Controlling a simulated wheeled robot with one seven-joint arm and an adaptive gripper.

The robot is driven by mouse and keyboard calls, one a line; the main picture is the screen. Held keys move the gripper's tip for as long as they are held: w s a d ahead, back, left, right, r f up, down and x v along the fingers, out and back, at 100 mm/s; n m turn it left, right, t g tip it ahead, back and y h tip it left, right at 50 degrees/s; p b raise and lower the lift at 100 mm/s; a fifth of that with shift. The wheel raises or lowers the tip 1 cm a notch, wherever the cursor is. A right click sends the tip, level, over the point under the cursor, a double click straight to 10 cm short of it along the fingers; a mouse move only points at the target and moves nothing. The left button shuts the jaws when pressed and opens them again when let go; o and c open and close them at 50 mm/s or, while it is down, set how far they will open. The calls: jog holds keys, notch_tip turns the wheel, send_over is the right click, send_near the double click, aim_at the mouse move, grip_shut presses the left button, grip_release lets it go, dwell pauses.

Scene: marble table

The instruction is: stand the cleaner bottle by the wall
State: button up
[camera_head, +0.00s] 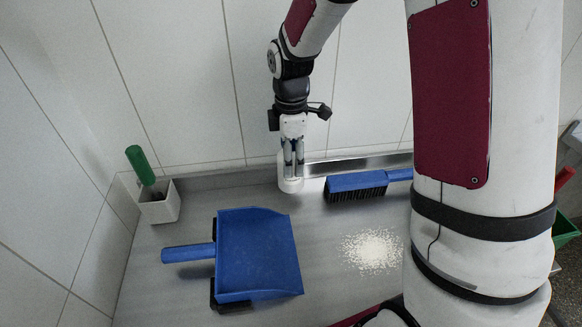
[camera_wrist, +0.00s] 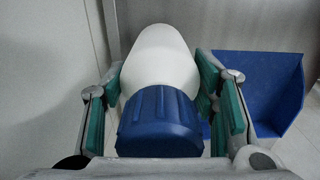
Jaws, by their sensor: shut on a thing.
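The cleaner bottle is white with a blue cap. In the wrist view its white body (camera_wrist: 160,58) and blue cap (camera_wrist: 160,122) lie between my gripper's teal-padded fingers (camera_wrist: 162,105). In the head view the bottle (camera_head: 290,184) shows below my gripper (camera_head: 293,152), close to the back wall. My gripper is shut on the bottle from above. The bottle looks upright, with its base at or very near the table top; I cannot tell whether it touches. The fingers hide much of its upper part in the head view.
A blue dustpan (camera_head: 255,250) lies at the front left of the bottle. A blue brush (camera_head: 357,184) lies close to its right. A white holder (camera_head: 158,203) with a green-handled brush (camera_head: 140,163) stands in the left corner. Pale crumbs (camera_head: 372,251) lie at the right. The tiled wall (camera_head: 185,80) rises behind.

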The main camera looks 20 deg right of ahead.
jog(key=shift+f, duration=1.7)
jog(key=shift+f, duration=0.15)
jog(key=o, duration=1.5)
